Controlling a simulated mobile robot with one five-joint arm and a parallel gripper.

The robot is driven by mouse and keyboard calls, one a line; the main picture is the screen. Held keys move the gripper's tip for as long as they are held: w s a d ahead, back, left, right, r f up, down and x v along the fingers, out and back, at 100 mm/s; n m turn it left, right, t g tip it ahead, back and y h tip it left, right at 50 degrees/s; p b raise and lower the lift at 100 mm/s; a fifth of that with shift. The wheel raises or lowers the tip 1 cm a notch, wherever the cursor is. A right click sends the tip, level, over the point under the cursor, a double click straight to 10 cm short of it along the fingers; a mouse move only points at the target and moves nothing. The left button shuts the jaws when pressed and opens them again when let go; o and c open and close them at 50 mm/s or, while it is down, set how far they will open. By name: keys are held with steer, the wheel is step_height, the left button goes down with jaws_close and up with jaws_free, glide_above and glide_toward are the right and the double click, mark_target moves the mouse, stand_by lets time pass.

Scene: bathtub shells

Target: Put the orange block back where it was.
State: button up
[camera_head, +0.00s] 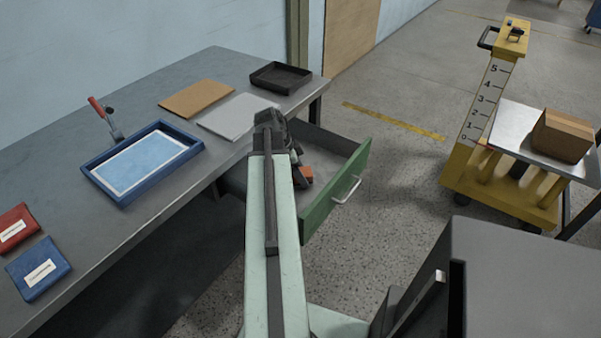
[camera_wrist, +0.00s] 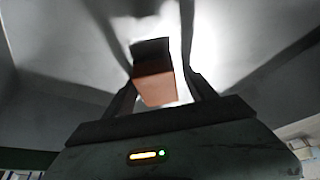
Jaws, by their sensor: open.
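The orange block (camera_head: 306,174) shows partly in the head view, inside the open drawer with a green front (camera_head: 336,192). My arm hides part of the block and much of the drawer. In the wrist view the orange block (camera_wrist: 154,84) is between the two fingers of my gripper (camera_wrist: 160,68), with a dark end at its top. The fingers are open, one on each side of it. I cannot tell whether either finger touches it. In the head view my gripper (camera_head: 297,156) is low at the drawer, mostly behind my arm.
The grey workbench (camera_head: 215,78) beside the drawer holds a blue-framed tray (camera_head: 110,166), a black tray (camera_head: 280,77), folders, and red (camera_head: 17,226) and blue (camera_head: 38,268) packets. A yellow cart (camera_head: 500,190) with a cardboard box (camera_head: 562,136) stands right. Floor between is clear.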

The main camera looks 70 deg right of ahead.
steer(key=shift+r, duration=0.1)
steer(key=shift+w+a+r+p, duration=0.1)
steer(key=shift+r+p, duration=0.2)
steer(key=shift+p, duration=0.2)
steer(key=p+v, duration=1)
steer(key=v, duration=0.1)
steer(key=shift+r, duration=0.25)
